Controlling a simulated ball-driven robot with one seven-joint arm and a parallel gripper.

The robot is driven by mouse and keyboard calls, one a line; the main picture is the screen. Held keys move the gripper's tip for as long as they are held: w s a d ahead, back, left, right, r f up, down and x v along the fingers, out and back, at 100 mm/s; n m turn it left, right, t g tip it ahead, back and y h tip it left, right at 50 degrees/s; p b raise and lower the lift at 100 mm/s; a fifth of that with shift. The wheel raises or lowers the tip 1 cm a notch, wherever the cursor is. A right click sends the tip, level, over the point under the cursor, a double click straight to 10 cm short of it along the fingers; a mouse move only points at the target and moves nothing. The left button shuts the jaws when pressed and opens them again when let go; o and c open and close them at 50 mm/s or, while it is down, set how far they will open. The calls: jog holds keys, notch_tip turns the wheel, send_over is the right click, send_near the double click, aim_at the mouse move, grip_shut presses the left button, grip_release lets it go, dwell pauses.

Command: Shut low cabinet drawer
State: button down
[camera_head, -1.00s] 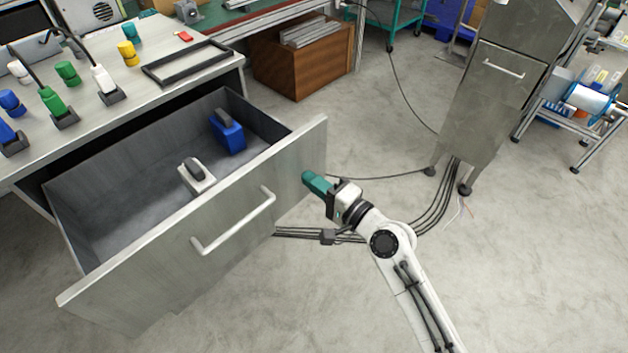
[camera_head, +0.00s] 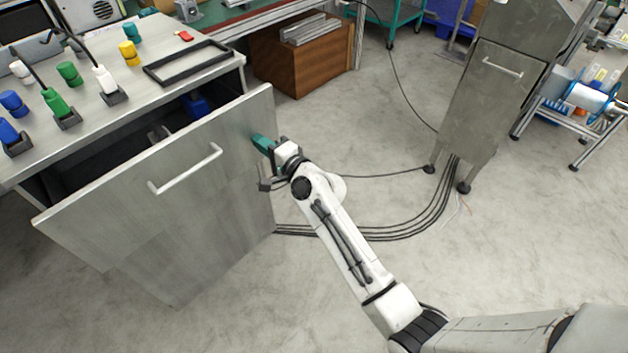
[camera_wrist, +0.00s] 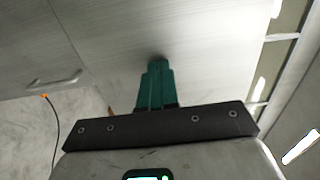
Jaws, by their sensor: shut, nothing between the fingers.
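The low cabinet drawer (camera_head: 165,210) has a grey metal front with a white bar handle (camera_head: 186,169). It stands partly open, with a dark gap showing behind its front. My gripper (camera_head: 259,142) has teal fingers, shut and empty. Its tips are at the right part of the drawer front, right of the handle, and appear to touch it. In the wrist view the teal fingers (camera_wrist: 157,80) point at the drawer front (camera_wrist: 170,30), and the handle (camera_wrist: 55,80) shows at left. A blue item (camera_head: 195,105) and a grey item (camera_head: 160,134) are partly hidden inside the drawer.
The cabinet top (camera_head: 140,105) holds several coloured bottles and a black frame (camera_head: 187,63). A brown wooden box (camera_head: 300,60) stands behind. Cables (camera_head: 400,232) lie on the floor to the right, near a metal cabinet (camera_head: 487,100). The floor between is mostly clear.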

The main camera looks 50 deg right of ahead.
jog(key=w+b, duration=0.3)
jog(key=w, duration=0.9)
jog(key=shift+f+b, duration=0.1)
jog(key=shift+b, duration=0.3)
jog(key=shift+w+r, duration=0.15)
jog(key=shift+r, duration=0.15)
jog(key=shift+a, duration=0.1)
